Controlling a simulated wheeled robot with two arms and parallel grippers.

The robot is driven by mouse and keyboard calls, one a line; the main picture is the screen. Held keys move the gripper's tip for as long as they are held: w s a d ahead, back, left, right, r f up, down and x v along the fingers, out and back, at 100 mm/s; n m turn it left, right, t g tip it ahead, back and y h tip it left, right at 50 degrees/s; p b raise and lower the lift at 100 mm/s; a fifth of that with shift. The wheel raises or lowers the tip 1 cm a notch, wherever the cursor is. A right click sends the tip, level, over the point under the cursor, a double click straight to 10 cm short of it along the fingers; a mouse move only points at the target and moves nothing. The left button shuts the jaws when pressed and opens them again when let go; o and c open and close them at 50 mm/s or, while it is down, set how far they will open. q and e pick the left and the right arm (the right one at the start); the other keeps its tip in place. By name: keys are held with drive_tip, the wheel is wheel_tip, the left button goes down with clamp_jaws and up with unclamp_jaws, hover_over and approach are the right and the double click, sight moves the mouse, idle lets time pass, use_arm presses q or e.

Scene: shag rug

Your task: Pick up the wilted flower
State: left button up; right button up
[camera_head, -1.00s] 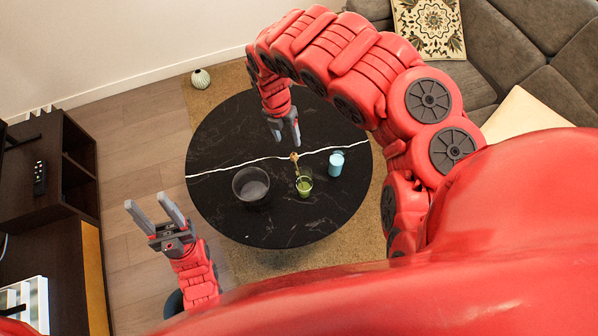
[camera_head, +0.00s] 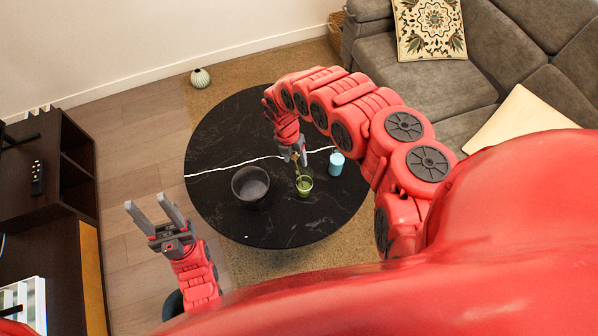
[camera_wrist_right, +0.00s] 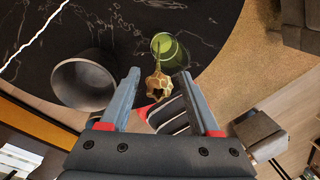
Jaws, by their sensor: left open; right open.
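The wilted flower, a dry brown bloom (camera_wrist_right: 159,88), stands in a green glass (camera_head: 305,185) on the round black table (camera_head: 230,130). In the right wrist view the bloom lies between the tips of my open right gripper (camera_wrist_right: 158,82), with the green glass (camera_wrist_right: 170,52) just beyond. In the head view my right gripper (camera_head: 296,158) is above the glass and hides most of the flower. I cannot tell whether the fingers touch it. My left gripper (camera_head: 155,212) is open and empty, off the table's left side.
A dark bowl (camera_head: 250,186) stands left of the glass, and a blue cup (camera_head: 337,163) stands to its right. A dark shelf unit (camera_head: 75,165) is at the left and a grey sofa (camera_head: 400,70) at the upper right. The table's left part is clear.

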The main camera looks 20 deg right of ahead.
drive_tip(key=shift+d+f+p, duration=0.15)
drive_tip(key=shift+f, duration=0.75)
drive_tip(key=shift+d+f+p, duration=0.1)
drive_tip(key=shift+f+p, duration=0.05)
drive_tip(key=shift+f, duration=0.7)
clamp_jaws()
